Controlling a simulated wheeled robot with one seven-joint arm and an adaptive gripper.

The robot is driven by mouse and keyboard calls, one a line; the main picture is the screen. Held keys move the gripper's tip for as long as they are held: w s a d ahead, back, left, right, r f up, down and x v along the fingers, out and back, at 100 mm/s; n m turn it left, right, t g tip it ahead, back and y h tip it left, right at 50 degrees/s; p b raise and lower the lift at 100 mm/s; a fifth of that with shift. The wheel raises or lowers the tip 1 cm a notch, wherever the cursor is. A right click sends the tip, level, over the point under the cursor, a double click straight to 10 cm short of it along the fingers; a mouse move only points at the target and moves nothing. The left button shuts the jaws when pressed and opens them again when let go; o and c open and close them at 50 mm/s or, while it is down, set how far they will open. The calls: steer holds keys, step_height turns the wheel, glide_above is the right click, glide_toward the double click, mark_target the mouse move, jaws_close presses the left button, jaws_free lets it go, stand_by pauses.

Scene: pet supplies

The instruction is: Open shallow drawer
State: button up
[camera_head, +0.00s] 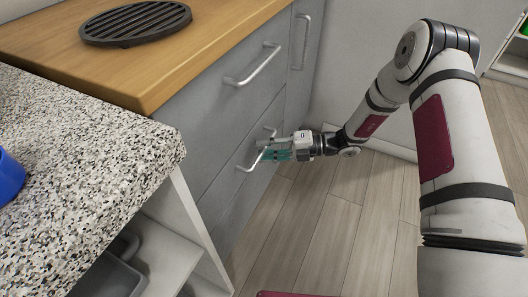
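The grey cabinet under the wooden top has an upper drawer (215,105) with a silver bar handle (255,66). Below it is a lower drawer (225,190) with a similar bar handle (257,152). Both fronts look flush with the cabinet, so both drawers appear shut. My gripper (270,149) is at the lower handle, reaching in from the right. Its teal and grey fingers overlap the handle in the picture. I cannot tell whether they touch or close on the bar. Which drawer is the shallow one is not clear.
A speckled stone counter (80,160) stands at the near left, with a blue item (9,177) at its edge. A dark round grill (135,22) lies on the wooden top (60,40). A taller grey door (305,50) is beyond the drawers. The wood floor (325,220) before them is clear.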

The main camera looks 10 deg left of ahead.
steer(key=shift+a, duration=0.3)
jaws_close()
steer(key=shift+d, duration=0.1)
steer(key=s+d+p, duration=0.1)
steer(key=s+d, duration=0.3)
steer(key=d, duration=0.7)
steer(key=s+d+p, duration=0.2)
steer(key=s+d, duration=0.2)
steer(key=d, duration=0.7)
steer(key=s+d+p, duration=0.1)
steer(key=s+d, duration=0.3)
steer(key=d, duration=0.7)
steer(key=shift+d+p, duration=0.2)
steer(key=shift+p, duration=0.2)
jaws_free()
